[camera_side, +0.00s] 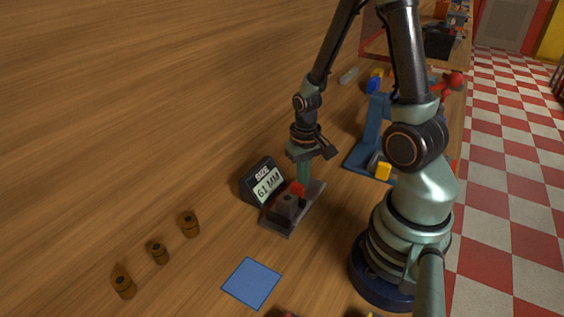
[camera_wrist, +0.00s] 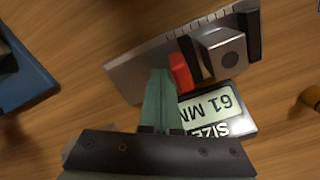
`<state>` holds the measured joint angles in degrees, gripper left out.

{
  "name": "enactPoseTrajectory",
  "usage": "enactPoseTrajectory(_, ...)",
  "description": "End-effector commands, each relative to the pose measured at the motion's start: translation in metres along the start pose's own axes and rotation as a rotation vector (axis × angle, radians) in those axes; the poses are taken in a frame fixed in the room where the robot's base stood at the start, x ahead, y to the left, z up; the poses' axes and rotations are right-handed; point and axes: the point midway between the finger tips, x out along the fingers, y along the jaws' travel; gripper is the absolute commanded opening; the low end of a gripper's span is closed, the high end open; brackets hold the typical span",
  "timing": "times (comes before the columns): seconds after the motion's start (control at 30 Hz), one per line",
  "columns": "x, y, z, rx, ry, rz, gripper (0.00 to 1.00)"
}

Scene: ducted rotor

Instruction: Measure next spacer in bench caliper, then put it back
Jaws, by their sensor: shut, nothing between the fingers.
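The bench caliper (camera_side: 279,220) stands on the wooden table, and its metal bed also shows in the wrist view (camera_wrist: 135,72). Its black display (camera_side: 266,183) reads 61 MM. In the wrist view, a grey block (camera_wrist: 224,52) with a dark round hole sits between two dark upright jaws; I cannot tell if it is a spacer. A red tab (camera_wrist: 181,72) is beside the left jaw. My gripper (camera_wrist: 160,74) is shut and empty, its tips beside the red tab, perhaps touching it. Three brown spacers (camera_side: 189,224) (camera_side: 158,252) (camera_side: 123,285) stand upright in a row at lower left.
A blue square mat (camera_side: 251,282) lies empty in front of the caliper. A blue stand (camera_side: 371,135) with coloured parts around it is at the right, behind my arm. Bare table lies at the left and upper left.

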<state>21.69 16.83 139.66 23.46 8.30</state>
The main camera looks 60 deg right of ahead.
Motion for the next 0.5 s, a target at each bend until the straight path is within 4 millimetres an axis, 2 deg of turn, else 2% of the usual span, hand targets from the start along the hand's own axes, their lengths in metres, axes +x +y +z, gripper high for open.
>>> enactPoseTrajectory(0.5, 0.0001, -0.0108, 0.0067, 0.000, -0.001, 0.000, 0.00)
